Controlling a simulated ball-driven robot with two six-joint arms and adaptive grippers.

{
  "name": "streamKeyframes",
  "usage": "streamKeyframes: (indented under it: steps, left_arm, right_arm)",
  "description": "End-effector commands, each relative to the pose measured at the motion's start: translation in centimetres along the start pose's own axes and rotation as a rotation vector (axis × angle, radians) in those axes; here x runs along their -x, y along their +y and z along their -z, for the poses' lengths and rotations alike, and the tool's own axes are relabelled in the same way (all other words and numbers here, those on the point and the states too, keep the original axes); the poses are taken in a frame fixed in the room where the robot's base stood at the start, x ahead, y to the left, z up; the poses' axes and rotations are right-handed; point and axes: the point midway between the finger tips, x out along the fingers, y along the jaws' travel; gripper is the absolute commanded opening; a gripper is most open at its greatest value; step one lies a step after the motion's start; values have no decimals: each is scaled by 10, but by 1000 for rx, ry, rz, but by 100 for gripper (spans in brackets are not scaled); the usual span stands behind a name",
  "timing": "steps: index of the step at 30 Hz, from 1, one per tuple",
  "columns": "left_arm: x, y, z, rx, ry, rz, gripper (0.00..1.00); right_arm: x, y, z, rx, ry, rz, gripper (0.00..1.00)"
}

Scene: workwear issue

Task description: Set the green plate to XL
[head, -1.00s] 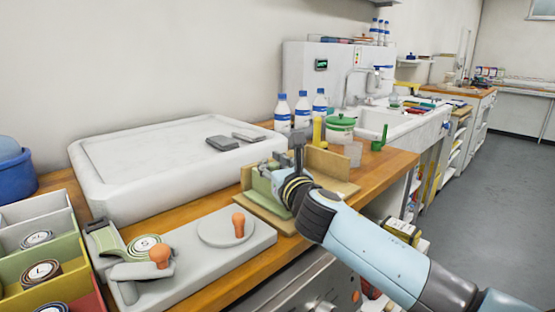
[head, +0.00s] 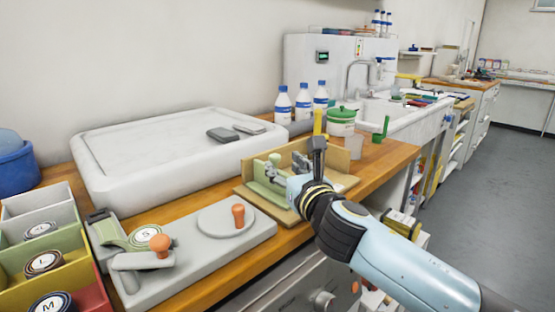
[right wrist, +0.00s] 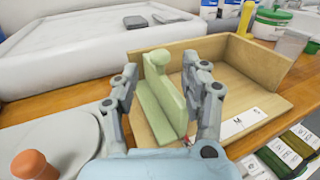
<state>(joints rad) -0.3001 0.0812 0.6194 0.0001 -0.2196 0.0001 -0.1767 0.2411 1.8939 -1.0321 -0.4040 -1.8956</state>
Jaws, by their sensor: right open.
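The green plate (head: 259,180) stands upright in a wooden box (head: 340,160) on the counter. My right gripper (head: 285,163) is at the box. In the wrist view its open fingers (right wrist: 160,66) are on either side of the plate and knob, with visible gaps. My left gripper is not in view.
A grey fixture (head: 200,262) with orange knobs and a roll marked S (head: 146,233) lies left of the box. A divided bin (head: 75,268) holds labelled rolls. A white basin (head: 150,185) is behind. Bottles and a green-lidded tub (head: 341,122) stand behind the box.

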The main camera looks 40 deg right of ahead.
Motion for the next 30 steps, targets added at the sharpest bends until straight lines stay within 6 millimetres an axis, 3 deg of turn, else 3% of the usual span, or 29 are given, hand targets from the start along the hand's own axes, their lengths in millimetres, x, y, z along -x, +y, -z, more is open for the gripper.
streamKeyframes:
  steps: [3, 10, 30]
  left_arm:
    - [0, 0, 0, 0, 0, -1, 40]
    - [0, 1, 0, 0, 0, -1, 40]
    - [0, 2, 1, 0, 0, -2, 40]
  right_arm:
    - [27, 0, 2, 0, 4, 1, 46]
    - [57, -1, 1, 1, 2, 2, 46]
    - [61, -2, 1, -17, 4, 7, 46]
